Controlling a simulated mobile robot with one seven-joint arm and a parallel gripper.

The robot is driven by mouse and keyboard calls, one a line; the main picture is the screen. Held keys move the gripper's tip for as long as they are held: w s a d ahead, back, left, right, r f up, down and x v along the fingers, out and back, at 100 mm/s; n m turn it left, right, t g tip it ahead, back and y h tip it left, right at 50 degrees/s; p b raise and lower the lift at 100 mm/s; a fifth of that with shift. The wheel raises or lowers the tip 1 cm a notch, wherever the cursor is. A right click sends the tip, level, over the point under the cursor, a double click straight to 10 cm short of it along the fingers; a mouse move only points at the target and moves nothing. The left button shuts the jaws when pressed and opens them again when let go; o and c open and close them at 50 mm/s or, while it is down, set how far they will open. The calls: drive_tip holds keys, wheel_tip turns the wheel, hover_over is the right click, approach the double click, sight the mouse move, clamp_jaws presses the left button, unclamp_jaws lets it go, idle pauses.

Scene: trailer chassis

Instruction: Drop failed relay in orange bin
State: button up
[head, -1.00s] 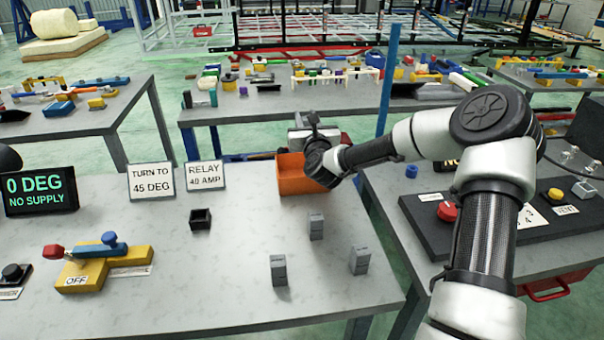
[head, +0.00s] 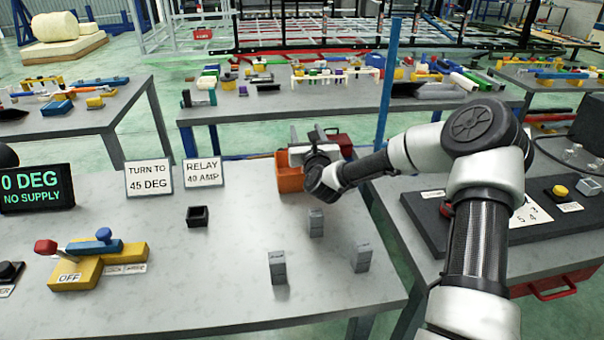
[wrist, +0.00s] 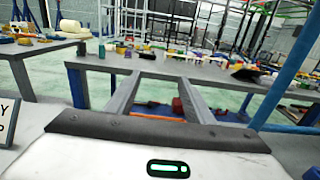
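My gripper (head: 306,134) is above the table's far edge, at the orange bin (head: 290,174), and covers part of it. In the wrist view my gripper (wrist: 160,77) has its two grey fingers well apart, with nothing between them. An orange strip of the bin (wrist: 157,117) shows low between the fingers. The bin's inside is hidden, so I cannot tell whether a relay lies in it. Three grey relay-like blocks stand upright on the table: one front left (head: 278,268), one farther back (head: 316,223), one right (head: 362,258). The black socket (head: 197,216) looks empty.
A yellow switch block (head: 95,265) marked OFF, with a red-and-blue handle, is at front left. Signs read TURN TO 45 DEG (head: 149,179) and RELAY 40 AMP (head: 202,171). A display (head: 37,188) reads 0 DEG NO SUPPLY. A blue post (head: 388,85) stands behind.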

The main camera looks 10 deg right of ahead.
drive_tip(key=s, duration=1.7)
drive_tip(key=shift+s, duration=0.25)
drive_tip(key=shift+w, duration=0.1)
